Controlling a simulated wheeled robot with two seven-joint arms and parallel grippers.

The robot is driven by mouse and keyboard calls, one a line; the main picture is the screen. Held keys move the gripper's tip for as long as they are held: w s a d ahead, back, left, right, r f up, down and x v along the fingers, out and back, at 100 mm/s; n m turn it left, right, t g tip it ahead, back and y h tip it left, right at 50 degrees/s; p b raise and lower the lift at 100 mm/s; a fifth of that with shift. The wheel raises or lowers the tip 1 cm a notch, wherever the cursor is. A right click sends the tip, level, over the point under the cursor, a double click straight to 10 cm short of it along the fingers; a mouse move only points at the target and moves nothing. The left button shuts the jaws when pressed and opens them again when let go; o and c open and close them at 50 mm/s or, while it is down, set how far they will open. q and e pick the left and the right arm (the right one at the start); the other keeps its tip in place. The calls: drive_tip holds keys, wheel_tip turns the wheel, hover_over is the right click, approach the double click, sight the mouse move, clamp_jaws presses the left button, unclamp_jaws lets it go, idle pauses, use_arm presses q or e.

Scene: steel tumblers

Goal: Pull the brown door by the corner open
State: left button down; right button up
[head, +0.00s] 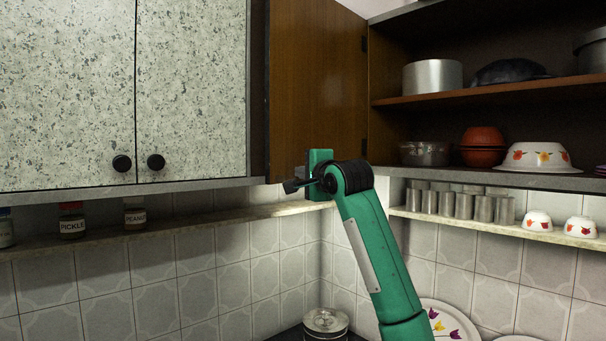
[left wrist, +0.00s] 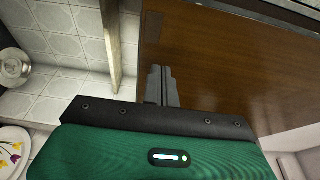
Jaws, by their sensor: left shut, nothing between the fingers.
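The brown door (head: 315,80) is by the corner, between the speckled cabinet and the open shelves. It stands open, with its brown face showing and hinges along its right edge. It also fills much of the left wrist view (left wrist: 220,60). My left gripper (head: 288,186) is at the door's lower left corner, fingers pointing left. In the left wrist view its fingers (left wrist: 160,72) are together and empty, against the brown panel behind them. I cannot tell whether they touch the door. My right gripper is not in view.
Speckled cabinet doors (head: 190,90) with black knobs are shut at left. The open shelves (head: 490,95) at right hold pots and bowls. Below, a ledge (head: 170,228) carries jars, and another holds several steel tumblers (head: 445,203). A steel container (head: 325,322) stands beneath the corner.

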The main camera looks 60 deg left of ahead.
use_arm(q)
drive_tip(key=d+b, duration=0.5)
drive_tip(key=d, duration=0.8)
drive_tip(key=shift+s+d+b, duration=0.15)
drive_tip(key=shift+d+b, duration=0.15)
drive_tip(key=shift+d, duration=0.1)
